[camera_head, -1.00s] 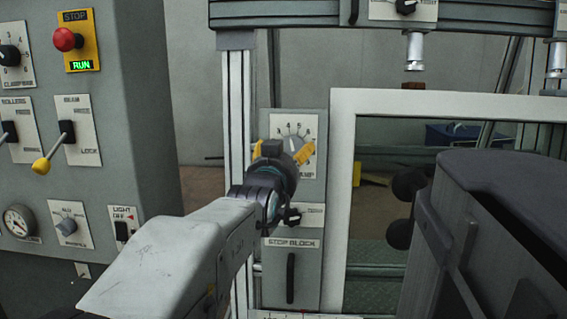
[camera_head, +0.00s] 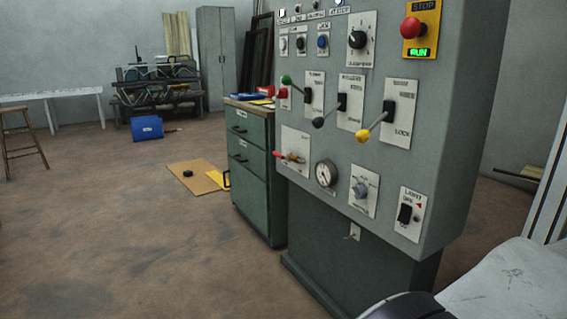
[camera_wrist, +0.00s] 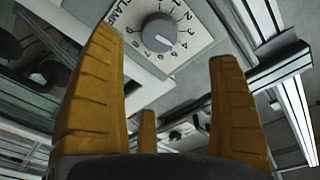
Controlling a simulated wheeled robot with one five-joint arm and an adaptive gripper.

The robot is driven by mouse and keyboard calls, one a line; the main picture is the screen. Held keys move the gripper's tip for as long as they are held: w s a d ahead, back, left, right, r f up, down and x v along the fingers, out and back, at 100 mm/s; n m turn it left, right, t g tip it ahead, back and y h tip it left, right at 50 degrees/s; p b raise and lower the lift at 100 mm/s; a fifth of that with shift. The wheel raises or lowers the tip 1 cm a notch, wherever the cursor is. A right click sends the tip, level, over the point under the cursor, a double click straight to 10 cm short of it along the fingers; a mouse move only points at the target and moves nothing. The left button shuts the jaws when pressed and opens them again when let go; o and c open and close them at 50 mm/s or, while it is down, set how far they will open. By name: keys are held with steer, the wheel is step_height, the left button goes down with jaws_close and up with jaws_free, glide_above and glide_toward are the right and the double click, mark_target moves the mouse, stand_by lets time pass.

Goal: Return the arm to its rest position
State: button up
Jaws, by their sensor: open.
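My gripper (camera_wrist: 165,95) shows in the wrist view with its yellow ribbed fingers spread apart and nothing between them. Beyond the fingers is a grey numbered dial (camera_wrist: 158,32) on a white plate marked clamp; I cannot tell the distance, but no finger is seen gripping it. In the head view only a pale part of my arm (camera_head: 510,285) shows at the bottom right corner; the gripper is outside that view.
A grey control cabinet (camera_head: 340,190) with levers, knobs, a gauge and a red stop button (camera_head: 412,28) stands close to my arm. A green drawer cabinet (camera_head: 250,175) is beside it. A yellow-brown board (camera_head: 198,178) lies on the floor. The left floor is largely clear.

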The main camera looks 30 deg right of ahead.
steer(key=w+a+r+n+t+y+p, duration=0.2)
steer(key=w+a+n+t+p, duration=0.15)
steer(key=w+p, duration=0.35)
steer(key=w+a+r+n+t+y+p, duration=0.25)
steer(key=w+a+p, duration=0.2)
steer(key=w, duration=0.55)
steer(key=w+a+r+n+t+y+p, duration=0.15)
steer(key=w+a+n+y+p, duration=0.35)
steer(key=w+a+p, duration=0.5)
steer(key=a+r+n+y+p, duration=0.3)
steer(key=a+n+y+p, duration=0.3)
steer(key=a+p, duration=0.8)
steer(key=s+a+r+n+g+y+p, duration=0.1)
steer(key=s+a+r+n+p, duration=0.1)
steer(key=a, duration=0.5)
steer(key=s+a+r+n+g+y+p, duration=0.1)
steer(key=s+a+n+g+p, duration=0.1)
steer(key=s+a+n+p, duration=0.2)
steer(key=s+a+n, duration=0.1)
steer(key=a, duration=0.2)
steer(key=shift+s+a+r+p, duration=0.3)
steer(key=shift+s+r+p, duration=0.1)
steer(key=shift+g, duration=0.25)
